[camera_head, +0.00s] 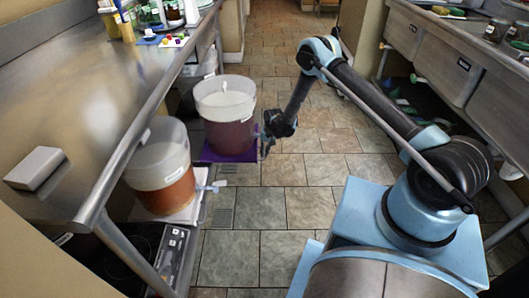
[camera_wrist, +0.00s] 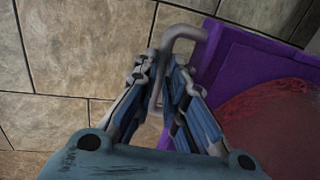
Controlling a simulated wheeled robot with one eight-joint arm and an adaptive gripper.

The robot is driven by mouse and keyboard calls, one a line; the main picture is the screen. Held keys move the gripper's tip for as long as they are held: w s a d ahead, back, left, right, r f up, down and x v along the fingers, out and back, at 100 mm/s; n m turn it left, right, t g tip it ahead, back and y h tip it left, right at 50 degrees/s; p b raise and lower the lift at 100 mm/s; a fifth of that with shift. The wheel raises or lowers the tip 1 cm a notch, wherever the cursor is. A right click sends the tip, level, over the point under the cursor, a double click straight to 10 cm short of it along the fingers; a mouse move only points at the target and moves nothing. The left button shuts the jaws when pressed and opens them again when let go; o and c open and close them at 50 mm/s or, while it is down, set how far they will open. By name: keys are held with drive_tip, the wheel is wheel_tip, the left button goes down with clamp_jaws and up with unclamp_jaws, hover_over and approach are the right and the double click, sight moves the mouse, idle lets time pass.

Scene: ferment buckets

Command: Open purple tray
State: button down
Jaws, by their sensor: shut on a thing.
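The purple tray (camera_head: 241,157) sits low at the left, sticking out from under the steel counter over the tiled floor. A large bucket (camera_head: 228,133) with reddish-brown contents and a clear upper part stands on it. The purple tray (camera_wrist: 222,58) fills the right side of the wrist view, with a reddish round shape on it. A grey bent handle (camera_wrist: 187,33) is at the tray's near edge. My gripper (camera_head: 266,146) is at the tray's right edge; in the wrist view its fingers (camera_wrist: 163,82) are closed around the handle.
A second bucket (camera_head: 163,181) stands on a white tray (camera_head: 198,205) nearer to me, under the counter (camera_head: 90,90). A black cooktop (camera_head: 140,255) is below it. The tiled aisle (camera_head: 290,200) between is open.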

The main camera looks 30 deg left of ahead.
drive_tip(key=c, duration=1.7)
unclamp_jaws()
drive_tip(key=shift+s, duration=0.3)
drive_tip(key=shift+o, duration=0.2)
drive_tip(key=shift+w, duration=0.1)
wheel_tip(320, 180, up, 12)
drive_tip(key=w+d, duration=0.1)
drive_tip(key=d, duration=0.1)
drive_tip(key=shift+f, duration=0.15)
